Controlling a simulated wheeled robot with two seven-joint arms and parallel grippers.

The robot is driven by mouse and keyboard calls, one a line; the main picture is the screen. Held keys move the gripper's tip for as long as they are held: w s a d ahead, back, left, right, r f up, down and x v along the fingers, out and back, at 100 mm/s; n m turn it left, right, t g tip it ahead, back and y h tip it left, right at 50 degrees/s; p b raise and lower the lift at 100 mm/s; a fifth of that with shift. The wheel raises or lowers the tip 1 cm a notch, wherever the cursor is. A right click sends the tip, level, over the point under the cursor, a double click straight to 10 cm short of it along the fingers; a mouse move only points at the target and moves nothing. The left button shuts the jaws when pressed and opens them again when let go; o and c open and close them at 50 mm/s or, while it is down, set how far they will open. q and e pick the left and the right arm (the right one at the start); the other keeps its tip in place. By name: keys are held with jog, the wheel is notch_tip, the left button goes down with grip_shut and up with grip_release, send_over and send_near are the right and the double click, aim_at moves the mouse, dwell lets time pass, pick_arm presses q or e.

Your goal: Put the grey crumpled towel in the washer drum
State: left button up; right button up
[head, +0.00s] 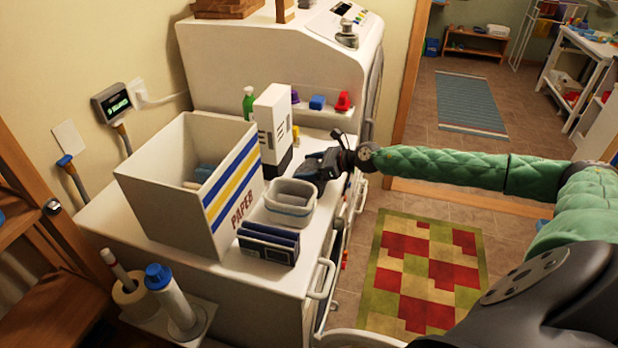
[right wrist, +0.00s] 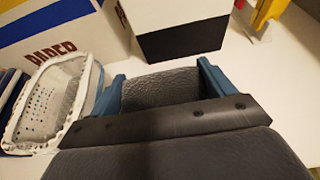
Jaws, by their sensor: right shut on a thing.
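My right gripper (head: 312,170) is over the right edge of the white top, just beside a small grey basket (head: 290,203). In the right wrist view its blue fingers (right wrist: 163,85) stand on either side of a dark grey, wrinkled thing (right wrist: 160,88), which looks like the grey crumpled towel, and are shut on it. In the head view the gripper largely hides it. The washer drum's inside does not show; a curved white rim (head: 360,339) shows at the bottom edge. My left gripper is not in view.
A large white PAPER box (head: 165,185) stands left on the white top (head: 120,225). A white and black carton (head: 272,125) is behind the gripper, and a dark blue box (head: 268,243) is in front of the basket. A checked rug (head: 420,275) lies on the open floor.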

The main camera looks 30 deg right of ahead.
aim_at(309, 165)
jog(key=shift+c, duration=0.9)
jog(key=shift+r+p, duration=1.8)
jog(key=shift+r, duration=0.7)
jog(key=shift+r, duration=0.15)
